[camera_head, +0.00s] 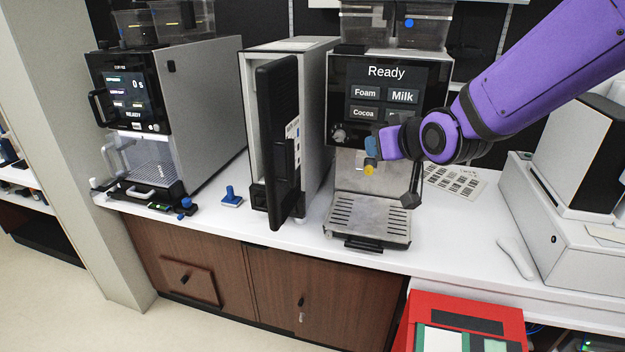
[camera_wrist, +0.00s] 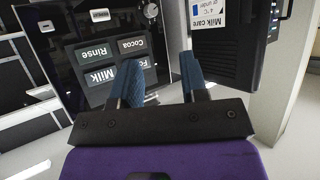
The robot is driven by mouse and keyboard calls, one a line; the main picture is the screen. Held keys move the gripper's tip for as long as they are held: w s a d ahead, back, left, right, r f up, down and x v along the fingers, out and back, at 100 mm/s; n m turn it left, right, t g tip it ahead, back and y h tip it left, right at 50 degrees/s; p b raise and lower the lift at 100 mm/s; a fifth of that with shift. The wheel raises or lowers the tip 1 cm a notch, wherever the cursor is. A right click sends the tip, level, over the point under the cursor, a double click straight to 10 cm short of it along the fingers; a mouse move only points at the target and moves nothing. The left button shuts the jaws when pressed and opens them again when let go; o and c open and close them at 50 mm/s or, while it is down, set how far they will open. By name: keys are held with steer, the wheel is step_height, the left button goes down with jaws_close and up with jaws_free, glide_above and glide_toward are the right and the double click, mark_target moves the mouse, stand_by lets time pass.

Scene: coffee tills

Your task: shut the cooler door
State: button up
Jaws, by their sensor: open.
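The cooler (camera_head: 318,60) is a narrow white box between two coffee machines. Its black door (camera_head: 274,90) stands open, swung out toward the front and seen nearly edge-on. The door's inner or outer face with a white label shows at the upper right of the wrist view (camera_wrist: 248,60). My gripper (camera_head: 371,155) is in front of the right coffee machine, to the right of the door and apart from it. In the wrist view its two blue fingers (camera_wrist: 162,72) are spread with nothing between them.
The right coffee machine (camera_head: 345,72) with its drip tray (camera_head: 368,216) stands close behind and below my gripper. The left coffee machine (camera_head: 205,95) stands across the cooler. A blue tamper-like item (camera_head: 231,198) lies on the white counter (camera_head: 450,235) left of the door.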

steer(key=w+a+f+n+t+y, duration=0.1)
steer(key=w+a+f+t+y, duration=0.1)
steer(key=w+a+f, duration=0.3)
steer(key=n+t+y, duration=0.2)
steer(key=y, duration=0.2)
glide_toward(293, 166)
steer(key=x, duration=1)
steer(key=shift+w, duration=0.2)
steer(key=shift+c, duration=0.9)
steer(key=shift+a, duration=0.15)
jaws_close()
